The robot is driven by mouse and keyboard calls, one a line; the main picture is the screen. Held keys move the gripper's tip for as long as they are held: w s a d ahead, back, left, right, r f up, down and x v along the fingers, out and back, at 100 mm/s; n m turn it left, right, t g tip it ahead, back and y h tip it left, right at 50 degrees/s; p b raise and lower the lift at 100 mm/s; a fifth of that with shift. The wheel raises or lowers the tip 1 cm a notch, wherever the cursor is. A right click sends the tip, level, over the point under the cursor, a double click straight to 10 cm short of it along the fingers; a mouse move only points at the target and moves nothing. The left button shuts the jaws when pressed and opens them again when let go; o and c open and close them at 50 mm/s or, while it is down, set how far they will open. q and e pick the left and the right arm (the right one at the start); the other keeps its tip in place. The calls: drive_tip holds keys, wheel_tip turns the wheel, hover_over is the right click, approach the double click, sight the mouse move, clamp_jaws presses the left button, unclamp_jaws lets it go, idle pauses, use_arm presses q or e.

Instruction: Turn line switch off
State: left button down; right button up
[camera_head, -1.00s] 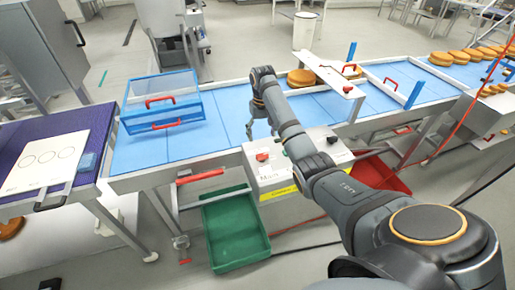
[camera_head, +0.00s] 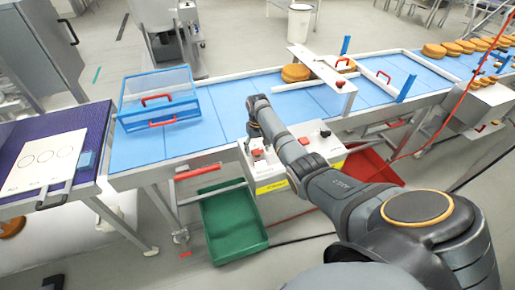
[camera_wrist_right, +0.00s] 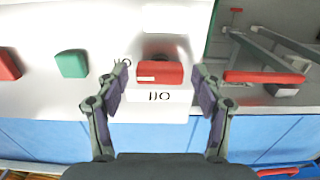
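The line switch (camera_wrist_right: 160,74) is a red block with a black "I/O"-like label on a pale control box (camera_wrist_right: 40,102) in the right wrist view. My right gripper (camera_wrist_right: 160,88) is open, with one finger on each side of the switch; I cannot tell whether either touches it. In the head view the right gripper (camera_head: 257,143) is at the left end of the control box (camera_head: 275,180), beside the conveyor, and its fingers are small there. My left gripper is not in view.
A green button (camera_wrist_right: 71,64) and a red button (camera_wrist_right: 8,66) sit left of the switch in the wrist view. The blue conveyor (camera_head: 150,146) carries a clear blue-edged guard (camera_head: 158,98) and round cakes (camera_head: 295,72). A green crate (camera_head: 232,225) and a red crate (camera_head: 372,168) are below.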

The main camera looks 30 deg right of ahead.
drive_tip(key=c, duration=0.7)
drive_tip(key=shift+c, duration=1.2)
drive_tip(key=shift+r+n, duration=0.1)
drive_tip(key=shift+n, duration=0.2)
drive_tip(key=n+p, duration=0.1)
drive_tip(key=n, duration=0.1)
drive_tip(key=shift+n, duration=0.4)
drive_tip(key=n+p, duration=0.1)
drive_tip(key=n, duration=0.3)
drive_tip(key=n+p, duration=0.1)
drive_tip(key=n, duration=0.4)
drive_tip(key=shift+n, duration=0.4)
drive_tip(key=shift+w+n, duration=0.1)
drive_tip(key=shift+n, duration=2.2)
